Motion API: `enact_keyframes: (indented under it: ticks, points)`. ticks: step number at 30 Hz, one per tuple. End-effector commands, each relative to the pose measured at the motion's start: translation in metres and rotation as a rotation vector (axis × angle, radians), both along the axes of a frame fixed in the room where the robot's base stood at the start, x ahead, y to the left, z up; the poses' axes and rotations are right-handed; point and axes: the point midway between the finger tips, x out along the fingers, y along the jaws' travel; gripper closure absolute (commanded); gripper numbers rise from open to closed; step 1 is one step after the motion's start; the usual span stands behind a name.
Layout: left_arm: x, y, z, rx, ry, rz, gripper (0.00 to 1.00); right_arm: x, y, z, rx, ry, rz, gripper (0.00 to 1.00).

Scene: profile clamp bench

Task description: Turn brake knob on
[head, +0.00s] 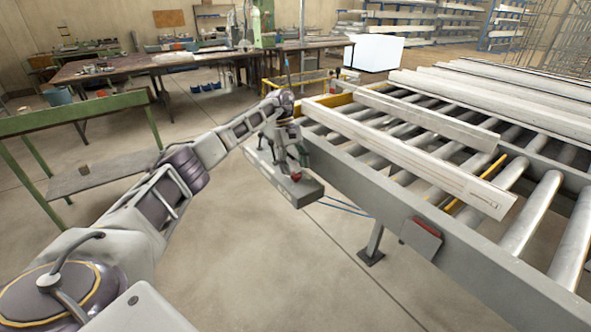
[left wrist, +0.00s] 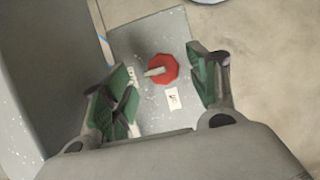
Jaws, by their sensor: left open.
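The brake knob (left wrist: 162,68) is a red, many-sided knob with a pale handle bar across it. It sits on the grey control box (left wrist: 125,40), beside a small white label (left wrist: 171,98). In the head view the knob (head: 296,176) shows small and red on the box (head: 305,193) at the side of the roller bench. My left gripper (head: 297,160) is over the box, pointing down. In the left wrist view its green-padded fingers (left wrist: 160,90) are apart, one on each side of the knob, with gaps between. My right gripper is in neither view.
The roller conveyor's grey side rail (head: 375,192) runs along the box. Long pale profiles (head: 420,150) lie on the rollers. A red-topped fitting (head: 421,236) is on the rail. A green-framed bench (head: 75,122) stands at left. The floor (head: 290,270) in front is clear.

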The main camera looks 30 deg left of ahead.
Motion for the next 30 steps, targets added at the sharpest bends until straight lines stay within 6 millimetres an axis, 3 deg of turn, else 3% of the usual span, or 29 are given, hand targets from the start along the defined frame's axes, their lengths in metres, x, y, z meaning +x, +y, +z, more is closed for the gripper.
enact_keyframes:
  ticks: [21,30]
  points:
    - [0.013,0.029,0.075,0.000,-0.003,0.001,0.41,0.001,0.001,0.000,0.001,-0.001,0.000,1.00]
    - [0.016,0.035,0.093,-0.001,-0.003,0.000,0.41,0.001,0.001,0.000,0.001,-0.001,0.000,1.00]
